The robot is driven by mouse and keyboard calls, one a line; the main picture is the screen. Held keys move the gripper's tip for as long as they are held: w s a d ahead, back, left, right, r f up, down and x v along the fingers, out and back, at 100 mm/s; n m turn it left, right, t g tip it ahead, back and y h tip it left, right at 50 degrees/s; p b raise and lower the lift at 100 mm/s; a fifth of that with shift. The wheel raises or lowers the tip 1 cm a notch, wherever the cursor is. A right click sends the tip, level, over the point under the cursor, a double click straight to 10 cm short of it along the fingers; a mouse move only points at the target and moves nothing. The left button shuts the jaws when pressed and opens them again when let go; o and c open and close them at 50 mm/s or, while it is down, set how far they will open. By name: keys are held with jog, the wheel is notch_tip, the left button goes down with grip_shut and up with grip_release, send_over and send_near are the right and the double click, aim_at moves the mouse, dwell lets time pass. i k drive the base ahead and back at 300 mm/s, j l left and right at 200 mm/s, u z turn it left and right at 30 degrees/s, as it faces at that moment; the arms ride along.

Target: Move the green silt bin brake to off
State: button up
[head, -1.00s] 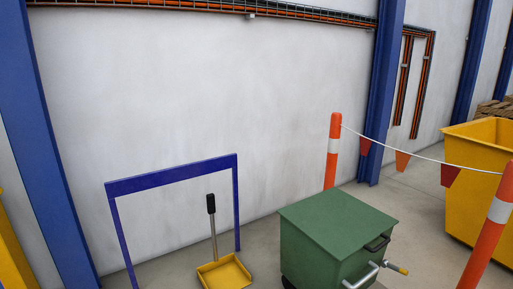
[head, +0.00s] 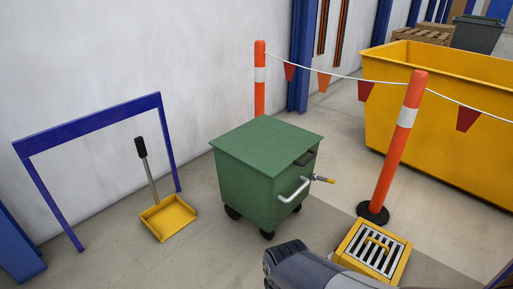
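The green silt bin (head: 262,173) stands on dark casters on the concrete floor, in the middle of the head view. Its lid is shut, with a dark handle (head: 305,158) at the lid's edge. A pale bent bar (head: 292,191) is on its right-hand side. Part of my arm shows at the bottom centre, in front of the bin. My gripper is not in view.
A yellow-framed floor grate (head: 350,241) lies right of the bin. An orange post (head: 397,150) on a black base and another (head: 260,80) carry a flag line. A yellow skip (head: 440,135) stands behind. A blue frame (head: 90,122) and yellow dustpan (head: 168,217) are left.

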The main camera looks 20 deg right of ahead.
aim_at(315, 176)
jog(key=i+l+z, duration=0.1)
jog(key=i+l, duration=0.2)
jog(key=i, duration=0.15)
jog(key=i+l+z, duration=0.1)
jog(key=i+l, duration=0.15)
jog(key=i, duration=0.2)
jog(key=i+l+z, duration=0.1)
jog(key=i, duration=0.4)
jog(key=l, duration=0.1)
